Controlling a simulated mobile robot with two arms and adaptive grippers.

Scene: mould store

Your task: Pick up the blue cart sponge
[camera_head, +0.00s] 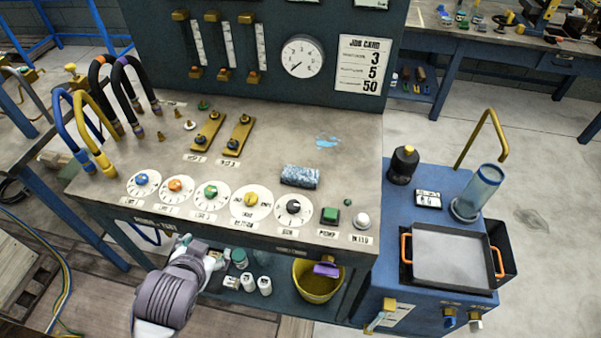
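A blue-and-white mottled block (300,176), which looks like a sponge or a rolled cloth, lies on the grey bench top behind the row of dials. I cannot tell for sure that it is the cart sponge. No other blue sponge shows on the blue cart (432,207) at the right. My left gripper (188,243) is low at the bench's front edge, left of and below the block and well apart from it. Its fingers are small and partly hidden by my arm, so its opening is unclear. My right gripper is out of view.
Coloured hoses (95,130) stand at the bench's left. A green button (330,216) and white knob (361,220) are right of the dials. A yellow bucket (316,283) with a purple item sits below. The cart carries a tray (453,256), clear cylinder (478,192) and black bottle (403,165).

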